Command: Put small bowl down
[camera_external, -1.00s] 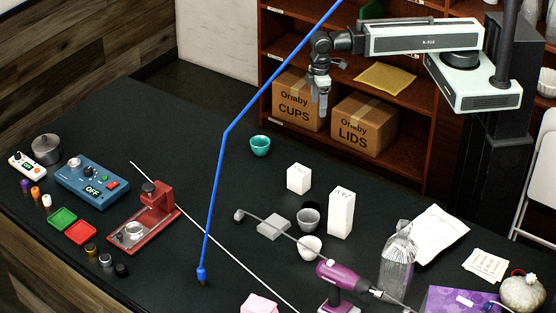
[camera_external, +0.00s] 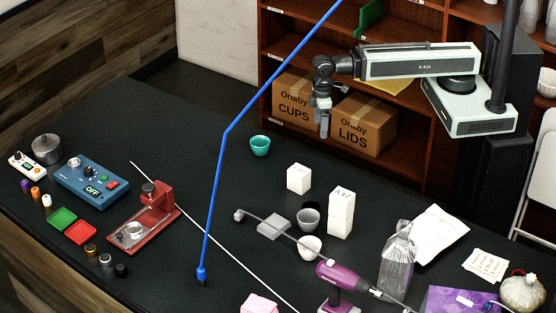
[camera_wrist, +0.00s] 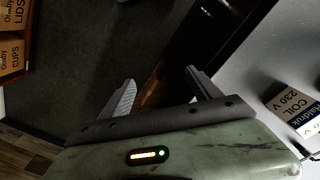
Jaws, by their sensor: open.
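Several small bowls stand on the dark table: a teal bowl (camera_external: 260,146) near the far edge, a dark grey bowl (camera_external: 308,217) beside the white boxes, and a white bowl (camera_external: 309,247) in front of it. I cannot tell which one is the small bowl of the task. My gripper (camera_external: 324,118) hangs in the air beyond the table's far edge, in front of the shelf and apart from all the bowls. In the wrist view my gripper (camera_wrist: 160,77) has its two fingers spread, with nothing between them.
Two white boxes (camera_external: 299,179) (camera_external: 341,214) stand near the grey bowl. A blue rod (camera_external: 225,133) rises from the table. A coil box (camera_wrist: 298,105) shows at right in the wrist view.

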